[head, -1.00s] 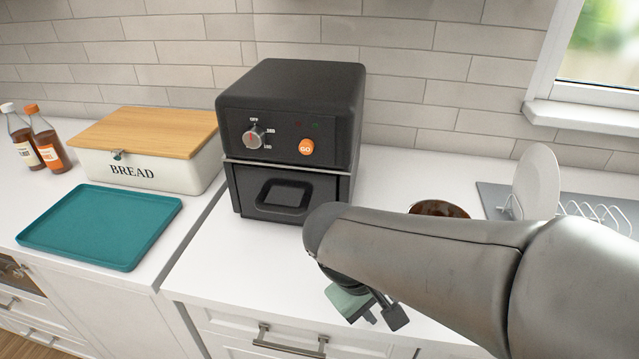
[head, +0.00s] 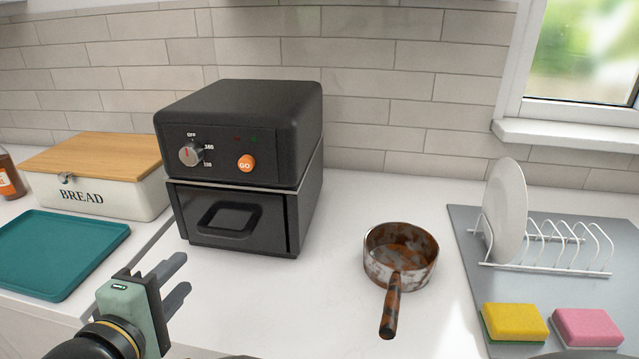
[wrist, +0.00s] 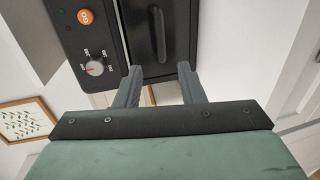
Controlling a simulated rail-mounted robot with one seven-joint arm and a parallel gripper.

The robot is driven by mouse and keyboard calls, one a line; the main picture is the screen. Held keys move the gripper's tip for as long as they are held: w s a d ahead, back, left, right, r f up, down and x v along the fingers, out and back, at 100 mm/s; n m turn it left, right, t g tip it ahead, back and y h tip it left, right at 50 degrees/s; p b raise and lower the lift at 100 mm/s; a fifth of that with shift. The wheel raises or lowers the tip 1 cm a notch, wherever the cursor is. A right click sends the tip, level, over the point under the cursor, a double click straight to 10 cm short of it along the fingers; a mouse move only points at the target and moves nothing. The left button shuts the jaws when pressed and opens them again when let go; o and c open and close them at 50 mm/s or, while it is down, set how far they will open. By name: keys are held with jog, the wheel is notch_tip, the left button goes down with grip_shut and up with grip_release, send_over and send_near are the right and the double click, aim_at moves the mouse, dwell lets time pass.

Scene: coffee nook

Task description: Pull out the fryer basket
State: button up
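The black air fryer (head: 245,125) stands on the white counter. Its fryer basket (head: 230,218) is the lower drawer, closed flush in the front, with a loop handle (head: 229,217). My gripper (head: 180,277) is in front of and below the basket, at the lower left of the head view, apart from it. In the wrist view the two fingers (wrist: 160,85) are spread with nothing between them. The fryer front, with its knob (wrist: 95,67) and orange GO button (wrist: 85,17), lies beyond them, and the dark handle (wrist: 159,35) shows above the gap.
A teal tray (head: 60,250) and a bread box (head: 100,192) stand to the left. A rusty saucepan (head: 400,255) is to the right, its handle toward me. A dish rack (head: 550,268) with a plate (head: 506,210) and two sponges is farther right. Counter before the fryer is clear.

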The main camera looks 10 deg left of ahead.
aim_at(220, 235)
jog(key=p+x, duration=0.1)
jog(key=x, duration=1.4)
jog(key=shift+d, duration=0.1)
grip_shut()
